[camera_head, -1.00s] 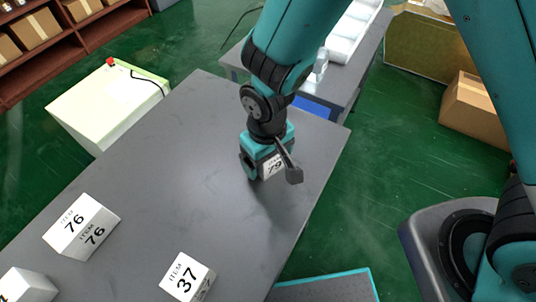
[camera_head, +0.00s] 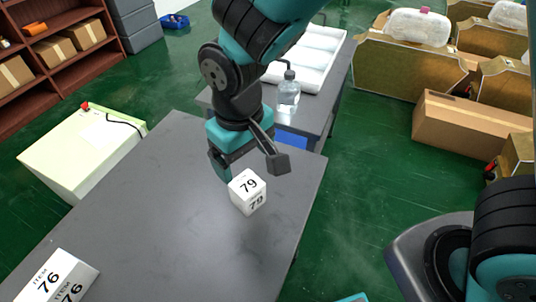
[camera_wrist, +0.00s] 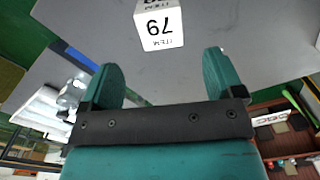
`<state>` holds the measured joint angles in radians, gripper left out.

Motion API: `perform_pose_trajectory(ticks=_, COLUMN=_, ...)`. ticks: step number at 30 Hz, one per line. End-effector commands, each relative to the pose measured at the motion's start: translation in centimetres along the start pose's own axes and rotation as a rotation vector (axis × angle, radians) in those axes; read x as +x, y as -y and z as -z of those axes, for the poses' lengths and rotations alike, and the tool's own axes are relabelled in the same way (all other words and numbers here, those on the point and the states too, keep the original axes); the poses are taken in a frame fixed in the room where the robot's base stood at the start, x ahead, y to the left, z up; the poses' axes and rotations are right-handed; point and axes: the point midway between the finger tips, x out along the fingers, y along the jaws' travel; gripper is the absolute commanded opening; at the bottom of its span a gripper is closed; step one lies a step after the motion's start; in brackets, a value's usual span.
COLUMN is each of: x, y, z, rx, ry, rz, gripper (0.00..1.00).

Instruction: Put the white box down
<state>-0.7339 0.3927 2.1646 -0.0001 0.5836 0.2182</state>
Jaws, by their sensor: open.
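The white box marked 79 (camera_head: 248,192) stands on the grey table (camera_head: 150,200) near its right edge. In the wrist view the white box (camera_wrist: 159,25) lies beyond the fingertips, apart from both fingers, with its number upside down. My gripper (camera_head: 242,170) is open and empty, above and just behind the box in the head view. Its two teal fingers also show spread apart in the wrist view (camera_wrist: 164,75).
A white box marked 76 (camera_head: 58,278) lies at the table's near left. A clear bottle (camera_head: 288,92) and white trays (camera_head: 312,58) stand on another table behind. A pale green cabinet (camera_head: 82,150) stands left. The table's middle is clear.

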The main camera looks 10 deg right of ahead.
Motion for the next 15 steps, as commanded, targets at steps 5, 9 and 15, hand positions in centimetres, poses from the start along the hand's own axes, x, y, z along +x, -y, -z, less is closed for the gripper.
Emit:
perform_pose_trajectory(ticks=5, x=-1.4, y=-0.7, z=-0.7, rx=0.004, ry=-0.01, rz=0.028, gripper=0.87)
perform_pose_trajectory(ticks=9, x=-5.6, y=-2.7, z=-3.7, rx=-0.002, ry=-0.048, rz=0.123, gripper=0.87)
perform_pose_trajectory(ticks=15, x=-10.6, y=-4.0, z=-10.1, rx=-0.049, ry=-0.133, rz=0.252, gripper=0.87)
